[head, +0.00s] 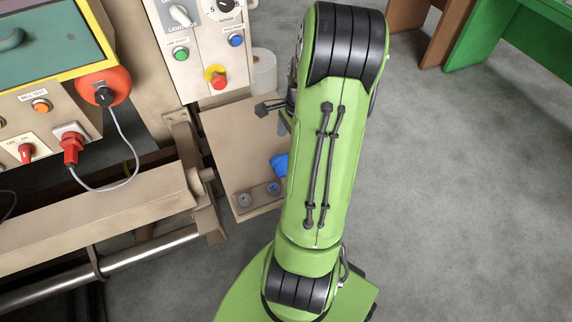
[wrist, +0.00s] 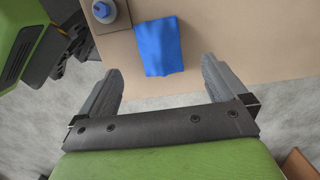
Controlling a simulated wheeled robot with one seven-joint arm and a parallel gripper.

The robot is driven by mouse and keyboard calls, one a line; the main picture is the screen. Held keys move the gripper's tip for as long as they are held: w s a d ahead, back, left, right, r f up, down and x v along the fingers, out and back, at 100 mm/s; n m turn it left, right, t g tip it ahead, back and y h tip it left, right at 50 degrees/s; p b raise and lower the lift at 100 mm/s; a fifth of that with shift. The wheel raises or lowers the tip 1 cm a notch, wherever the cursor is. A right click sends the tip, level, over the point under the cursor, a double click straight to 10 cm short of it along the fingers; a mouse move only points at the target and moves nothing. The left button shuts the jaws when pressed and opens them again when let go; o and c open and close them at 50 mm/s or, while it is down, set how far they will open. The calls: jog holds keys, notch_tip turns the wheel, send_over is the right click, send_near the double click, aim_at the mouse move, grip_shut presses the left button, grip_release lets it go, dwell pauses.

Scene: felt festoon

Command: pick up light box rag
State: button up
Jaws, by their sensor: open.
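A blue rag (wrist: 158,46) lies flat on a beige shelf in the wrist view, near its front edge. It also shows in the head view (head: 280,165), partly hidden behind my arm. My gripper (wrist: 161,68) is open and empty in the wrist view. Its two grey fingers stand apart, one on each side of the rag's near end in the picture. I cannot tell how high the fingers are above the shelf.
The beige shelf (head: 230,140) adjoins a machine with a control panel (head: 205,60) and a metal rail (head: 150,247). Grey floor (head: 460,200) is open at right.

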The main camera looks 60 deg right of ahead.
jog(key=f, duration=0.2)
jog(key=f+b, duration=0.1)
jog(key=f, duration=0.1)
jog(key=a+f+b, duration=0.1)
jog(key=f, duration=0.1)
jog(key=shift+w, duration=0.25)
jog(key=shift+r, duration=0.15)
jog(key=c, duration=1.1)
